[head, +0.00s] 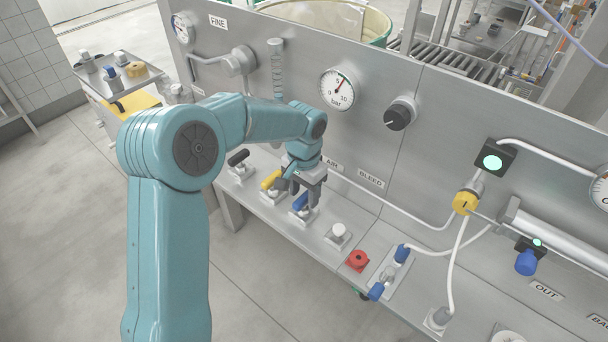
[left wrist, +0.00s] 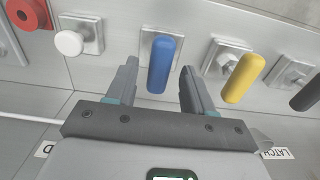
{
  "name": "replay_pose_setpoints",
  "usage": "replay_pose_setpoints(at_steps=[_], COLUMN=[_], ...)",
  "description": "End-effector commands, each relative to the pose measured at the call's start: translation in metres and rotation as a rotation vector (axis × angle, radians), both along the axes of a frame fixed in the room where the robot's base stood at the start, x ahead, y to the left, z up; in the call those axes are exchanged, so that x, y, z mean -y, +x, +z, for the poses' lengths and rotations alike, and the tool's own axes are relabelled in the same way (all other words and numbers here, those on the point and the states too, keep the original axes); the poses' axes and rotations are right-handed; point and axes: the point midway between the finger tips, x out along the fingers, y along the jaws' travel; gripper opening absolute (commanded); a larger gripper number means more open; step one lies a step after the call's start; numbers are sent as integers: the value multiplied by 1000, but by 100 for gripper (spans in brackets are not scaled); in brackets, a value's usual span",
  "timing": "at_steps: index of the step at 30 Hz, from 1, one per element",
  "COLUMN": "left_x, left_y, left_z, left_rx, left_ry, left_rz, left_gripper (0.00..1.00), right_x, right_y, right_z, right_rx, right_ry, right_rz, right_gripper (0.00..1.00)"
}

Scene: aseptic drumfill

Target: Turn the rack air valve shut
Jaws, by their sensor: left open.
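A blue lever handle (head: 300,202) sits on a square plate on the bench ledge, below the panel label AIR (head: 333,164). It also shows in the left wrist view (left wrist: 161,64), pointing toward the camera. My left gripper (head: 304,196) is at this lever. In the left wrist view, its open fingers (left wrist: 158,78) lie to either side of the blue handle with gaps visible, so I see no grip on it. In the head view the gripper partly hides the lever. My right gripper is not in view.
A yellow lever (head: 271,180) and a black lever (head: 238,158) stand left of the blue one. A white knob (head: 338,232) and a red knob (head: 357,260) stand to its right. The steel panel (head: 300,82) with a gauge (head: 338,90) rises behind.

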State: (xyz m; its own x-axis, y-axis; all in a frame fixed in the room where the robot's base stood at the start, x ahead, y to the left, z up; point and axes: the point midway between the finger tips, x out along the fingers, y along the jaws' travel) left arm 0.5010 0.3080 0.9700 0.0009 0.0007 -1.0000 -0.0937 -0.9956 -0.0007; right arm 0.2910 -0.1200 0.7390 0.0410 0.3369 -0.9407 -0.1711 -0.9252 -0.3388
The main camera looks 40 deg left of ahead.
Motion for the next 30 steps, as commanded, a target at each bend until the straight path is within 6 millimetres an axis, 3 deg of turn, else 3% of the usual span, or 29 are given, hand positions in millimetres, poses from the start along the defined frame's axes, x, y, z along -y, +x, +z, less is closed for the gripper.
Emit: replay_pose_setpoints(at_steps=[5,12,18,24,30], left_x=[0,0,0,0,0], left_y=[1,0,0,-1,-1], left_z=[36,101,142,158,159], left_rx=[8,9,7,5,3], left_ry=[0,0,0,1,1], left_rz=[0,0,0,-1,-1], left_gripper=[52,52,52,52,52], right_x=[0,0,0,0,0], right_y=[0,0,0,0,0], right_z=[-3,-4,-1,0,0], right_rx=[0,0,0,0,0], right_ry=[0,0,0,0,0], right_rz=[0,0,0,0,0], right_gripper=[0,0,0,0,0])
